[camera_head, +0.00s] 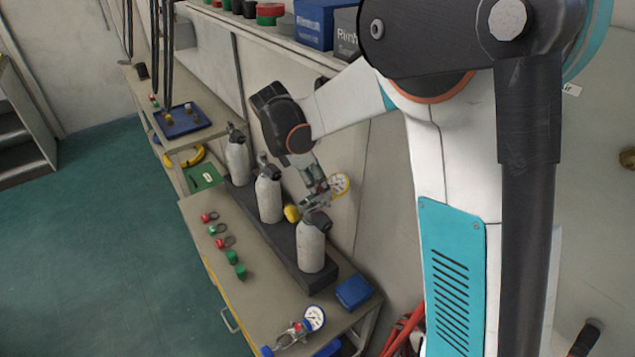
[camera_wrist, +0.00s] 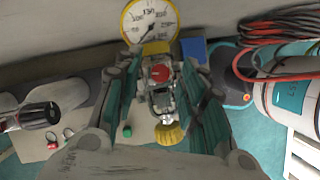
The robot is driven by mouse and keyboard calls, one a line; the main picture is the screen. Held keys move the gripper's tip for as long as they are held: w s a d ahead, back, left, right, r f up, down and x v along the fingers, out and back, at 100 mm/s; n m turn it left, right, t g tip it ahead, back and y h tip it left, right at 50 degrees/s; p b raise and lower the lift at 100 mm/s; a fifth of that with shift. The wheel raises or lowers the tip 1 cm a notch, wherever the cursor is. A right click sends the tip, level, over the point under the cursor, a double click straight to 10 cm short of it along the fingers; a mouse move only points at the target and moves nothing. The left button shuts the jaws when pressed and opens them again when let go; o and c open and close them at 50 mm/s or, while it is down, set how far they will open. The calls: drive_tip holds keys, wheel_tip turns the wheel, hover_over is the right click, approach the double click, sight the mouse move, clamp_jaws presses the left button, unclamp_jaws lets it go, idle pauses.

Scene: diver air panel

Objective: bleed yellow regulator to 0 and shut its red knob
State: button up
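The yellow-rimmed gauge (camera_head: 340,185) of the regulator is above the nearest grey cylinder (camera_head: 312,247). In the wrist view the gauge (camera_wrist: 150,22) faces me; its needle is too blurred to read. Below it are the red knob (camera_wrist: 160,73), the metal regulator body (camera_wrist: 160,98) and a yellow knob (camera_wrist: 169,133). The yellow knob also shows in the head view (camera_head: 291,213). My gripper (camera_head: 314,185) reaches down to the regulator. In the wrist view its fingers (camera_wrist: 162,75) stand apart on either side of the red knob, with no clear contact visible.
Two more cylinders (camera_head: 269,195) (camera_head: 238,158) stand in the dark rack. A blue-rimmed gauge (camera_head: 314,318) with fittings lies at the bench's near end, near a blue box (camera_head: 353,292). Green caps (camera_head: 236,264) and rings lie along the bench. Red hoses (camera_wrist: 275,32) show at right.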

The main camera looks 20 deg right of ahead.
drive_tip(key=v, duration=1.2)
drive_tip(key=shift+d, duration=0.1)
